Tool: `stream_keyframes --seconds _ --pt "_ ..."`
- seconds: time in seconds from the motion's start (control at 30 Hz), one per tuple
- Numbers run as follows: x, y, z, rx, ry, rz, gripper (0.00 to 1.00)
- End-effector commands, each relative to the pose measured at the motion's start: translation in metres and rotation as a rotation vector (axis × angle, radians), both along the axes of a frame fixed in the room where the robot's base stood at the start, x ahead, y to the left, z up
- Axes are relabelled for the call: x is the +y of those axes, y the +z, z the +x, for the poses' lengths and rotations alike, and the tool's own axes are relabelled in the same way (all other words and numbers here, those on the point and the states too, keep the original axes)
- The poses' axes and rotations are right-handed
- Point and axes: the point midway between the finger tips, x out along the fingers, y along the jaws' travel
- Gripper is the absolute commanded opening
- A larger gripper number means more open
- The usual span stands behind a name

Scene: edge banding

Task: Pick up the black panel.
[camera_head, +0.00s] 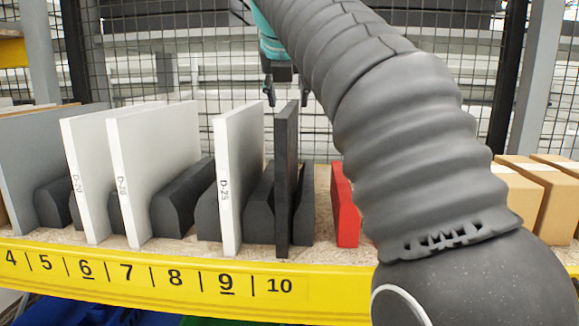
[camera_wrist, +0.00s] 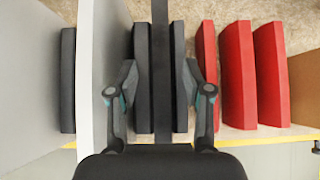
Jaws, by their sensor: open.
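The black panel (camera_head: 286,185) stands upright in the rack above slot number 10, between dark foam blocks. In the wrist view the black panel (camera_wrist: 160,60) shows edge-on as a thin dark strip. My gripper (camera_head: 287,98) is open and points down at the panel's top edge. In the wrist view my gripper (camera_wrist: 160,75) has one finger on each side of the panel, with gaps between. How far the fingers reach below the top edge is hard to tell.
A white panel (camera_head: 238,175) labelled D-25 stands close on the left; it also shows in the wrist view (camera_wrist: 88,90). Other white panels (camera_head: 155,165) stand further left. Red blocks (camera_wrist: 238,75) and cardboard boxes (camera_head: 540,195) are to the right. A yellow numbered rail (camera_head: 180,280) edges the shelf.

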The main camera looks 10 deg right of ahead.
Motion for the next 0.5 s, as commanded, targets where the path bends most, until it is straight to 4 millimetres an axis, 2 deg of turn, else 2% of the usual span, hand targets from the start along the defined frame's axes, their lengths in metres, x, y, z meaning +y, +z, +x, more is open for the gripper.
stream_keyframes --seconds 0.23,0.5 --pt "-0.009 -0.027 0.023 0.002 -0.002 0.0 0.5" --pt "-0.011 -0.032 0.03 0.0 -0.001 0.001 0.5"
